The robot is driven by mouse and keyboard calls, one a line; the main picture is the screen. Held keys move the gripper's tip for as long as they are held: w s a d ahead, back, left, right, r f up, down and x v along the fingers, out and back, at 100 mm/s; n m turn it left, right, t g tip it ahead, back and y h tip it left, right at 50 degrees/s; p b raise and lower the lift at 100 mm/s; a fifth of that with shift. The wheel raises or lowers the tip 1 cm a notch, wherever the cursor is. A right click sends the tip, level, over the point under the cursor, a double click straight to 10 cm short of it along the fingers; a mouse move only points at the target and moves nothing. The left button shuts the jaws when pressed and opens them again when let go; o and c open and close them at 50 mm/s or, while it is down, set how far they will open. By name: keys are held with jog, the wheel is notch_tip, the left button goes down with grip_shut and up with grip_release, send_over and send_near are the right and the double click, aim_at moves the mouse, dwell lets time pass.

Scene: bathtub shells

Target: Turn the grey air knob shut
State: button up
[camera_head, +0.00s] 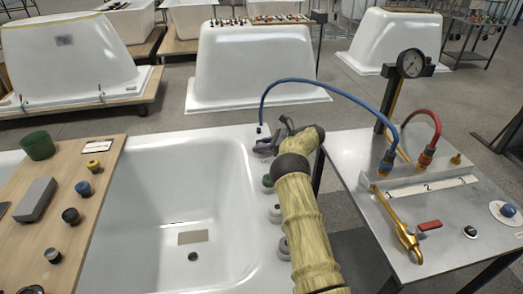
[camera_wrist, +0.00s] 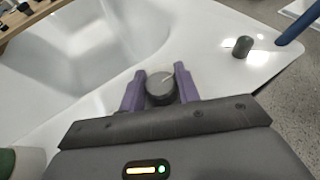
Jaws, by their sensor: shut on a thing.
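The grey knob (camera_wrist: 160,92) is a dark round knob with a pale pointer line, on the white tub rim in the wrist view. Its line slants toward the upper right there. My gripper (camera_wrist: 160,84) has its two purple fingers on either side of the knob and is shut on it. In the head view my gripper (camera_head: 265,147) is at the tub's far right corner, and it hides the knob.
Round grey fittings (camera_head: 275,213) and a green one (camera_head: 267,183) line the rim nearer me. A blue hose (camera_head: 330,83) arches from the corner to the metal side table (camera_head: 450,240). A wooden board (camera_head: 105,195) with several parts lies across the tub's left.

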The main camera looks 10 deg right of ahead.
jog(key=shift+w+a+r+n+g+b, duration=0.1)
jog(key=shift+r+n+g+b, duration=0.2)
jog(key=shift+n+b, duration=0.1)
jog(key=o, duration=1)
jog(key=shift+f, duration=0.1)
jog(key=shift+f, duration=0.1)
jog(key=shift+d, duration=0.35)
jog(key=v, duration=1.7)
jog(key=shift+f, duration=0.1)
